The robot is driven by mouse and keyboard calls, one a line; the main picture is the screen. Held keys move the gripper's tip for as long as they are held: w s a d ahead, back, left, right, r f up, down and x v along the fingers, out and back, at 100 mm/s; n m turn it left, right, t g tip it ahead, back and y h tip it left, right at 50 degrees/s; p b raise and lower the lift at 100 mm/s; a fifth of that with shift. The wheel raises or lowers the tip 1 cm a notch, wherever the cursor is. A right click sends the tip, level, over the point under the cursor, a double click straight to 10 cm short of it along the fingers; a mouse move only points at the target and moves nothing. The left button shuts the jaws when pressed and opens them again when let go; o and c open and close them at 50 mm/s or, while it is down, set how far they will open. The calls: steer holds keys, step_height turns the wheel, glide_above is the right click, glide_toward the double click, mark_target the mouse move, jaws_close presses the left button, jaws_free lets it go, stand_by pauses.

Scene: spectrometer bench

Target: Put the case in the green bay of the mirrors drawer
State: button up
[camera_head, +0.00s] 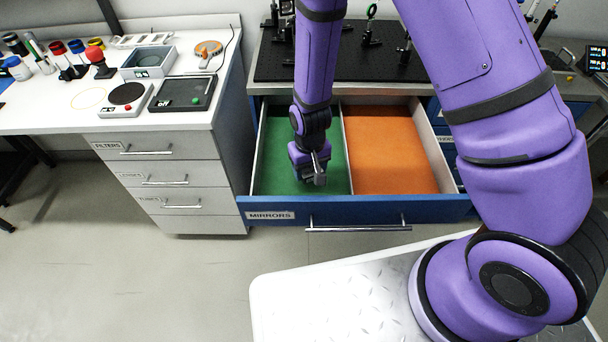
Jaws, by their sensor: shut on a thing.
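The mirrors drawer (275,215) is blue-fronted and pulled open, with a label reading MIRRORS. Its inside is split by a thin divider into a green bay (272,160) on the left and an orange bay (390,150) on the right. My gripper (318,176) points down over the right part of the green bay, near the drawer's front. It is shut on the case, of which little can be told apart from the grey fingers. I cannot tell whether the case touches the drawer floor. Both bays otherwise look empty.
A white bench (60,112) at the left bears a hot-plate-like device (126,99), a black tray (184,95), a grey box (147,62) and several coloured-top items. A black optical breadboard (275,62) lies behind the drawer. The drawer's front wall and divider stand close to my gripper.

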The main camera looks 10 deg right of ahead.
mark_target(304, 176)
steer(key=shift+w+a, duration=0.1)
steer(key=shift+a, duration=0.15)
steer(key=shift+w+a+f, duration=0.15)
steer(key=shift+a+f, duration=0.1)
steer(key=shift+f, duration=0.7)
steer(key=shift+w+a+f, duration=0.1)
steer(key=shift+a+f, duration=0.1)
steer(key=shift+f, duration=0.7)
steer(key=shift+f, duration=0.1)
steer(key=o, duration=0.9)
